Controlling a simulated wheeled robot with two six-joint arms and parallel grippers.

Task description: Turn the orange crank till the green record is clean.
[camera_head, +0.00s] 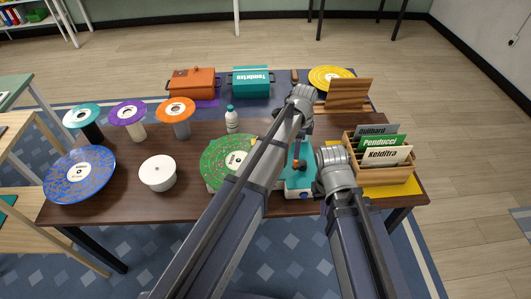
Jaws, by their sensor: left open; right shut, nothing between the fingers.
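A teal machine (298,181) stands right of that arm, partly hidden. A small orange part, apparently the crank (298,165), shows on it between my arms. My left gripper (302,92) is open beyond the machine, near the table's back; its fingers are hard to make out. My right gripper (333,154) is shut and empty, just right of the machine; whether it touches is unclear.
Orange (193,83) and teal (251,82) boxes sit at the back. A wooden card crate (384,172) is close on the right.

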